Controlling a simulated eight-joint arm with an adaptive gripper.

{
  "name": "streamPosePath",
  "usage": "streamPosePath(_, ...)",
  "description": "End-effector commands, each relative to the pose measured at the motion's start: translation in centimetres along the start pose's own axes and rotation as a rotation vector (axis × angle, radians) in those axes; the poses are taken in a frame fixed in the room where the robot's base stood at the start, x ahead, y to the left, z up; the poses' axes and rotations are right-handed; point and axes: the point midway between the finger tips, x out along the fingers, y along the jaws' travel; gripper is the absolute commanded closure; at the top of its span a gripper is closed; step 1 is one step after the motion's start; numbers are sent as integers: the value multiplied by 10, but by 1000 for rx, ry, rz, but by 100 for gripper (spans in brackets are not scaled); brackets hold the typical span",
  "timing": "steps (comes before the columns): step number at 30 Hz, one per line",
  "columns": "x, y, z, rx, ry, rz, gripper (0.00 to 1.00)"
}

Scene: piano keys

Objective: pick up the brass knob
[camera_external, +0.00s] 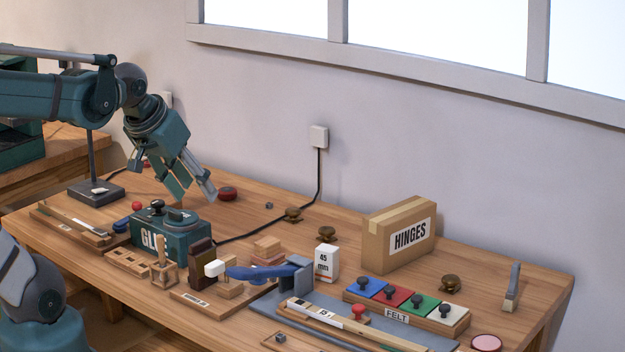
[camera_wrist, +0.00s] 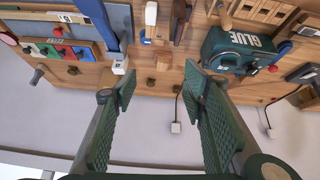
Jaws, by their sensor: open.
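In the external view, three brass knobs stand on the bench: one at the back middle (camera_external: 293,214), one just right of it (camera_external: 327,234), and one to the right of the cardboard box (camera_external: 451,284). My gripper (camera_external: 195,191) is open and empty, above the back of the bench, left of all three knobs. In the wrist view my gripper (camera_wrist: 160,82) has its fingers spread wide, with two knobs (camera_wrist: 150,82) (camera_wrist: 177,88) visible in the gap beyond them. Another knob (camera_wrist: 73,71) lies left of the fingers. Nothing touches the fingers.
A black cable crosses the back.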

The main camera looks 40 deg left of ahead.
Motion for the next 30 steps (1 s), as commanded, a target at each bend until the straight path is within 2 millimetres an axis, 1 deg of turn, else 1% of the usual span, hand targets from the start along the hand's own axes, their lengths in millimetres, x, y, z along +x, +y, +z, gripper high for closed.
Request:
streamPosePath(1,0,1,-10,-16,-8,-1,57)
streamPosePath(14,15,8,-69,-169,-89,-14,57)
streamPosePath(23,34,14,-109,-274,-143,-30,57)
streamPosePath(30,55,18,-139,-359,-185,-48,57)
